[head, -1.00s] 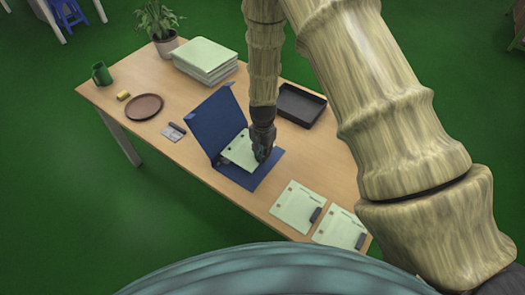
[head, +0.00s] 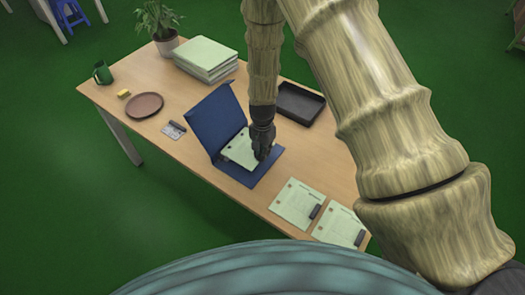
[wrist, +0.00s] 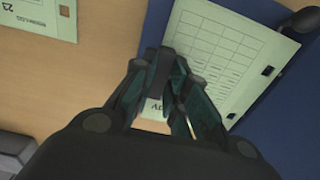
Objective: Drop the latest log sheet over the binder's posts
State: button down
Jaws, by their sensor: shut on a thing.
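The blue binder (head: 216,132) lies open on the table, its cover standing up at the left. A pale green log sheet (head: 238,148) with dark marks near its far-left edge is over the binder's base. My gripper (head: 261,157) is at the sheet's near-right edge, shut on it. In the wrist view, my gripper (wrist: 172,72) covers part of the sheet (wrist: 220,58), which shows a printed grid and two dark spots along its right edge. I cannot tell whether these spots are holes or posts, or whether the sheet touches the binder below.
Two more sheets (head: 292,199) with dark blocks lie at the table's near-right edge. A black tray (head: 301,103), a stack of pale green folders (head: 206,58), a potted plant (head: 166,42), a brown plate (head: 145,105) and a green mug (head: 102,72) also stand on the table.

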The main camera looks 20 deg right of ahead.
jog(key=shift+f+b, duration=0.95)
jog(key=shift+f, duration=1.1)
dwell(2.2)
jog(key=c, duration=1.3)
grip_release()
jog(key=shift+r, duration=0.15)
notch_tip(320, 180, up, 12)
jog(key=shift+f, duration=0.15)
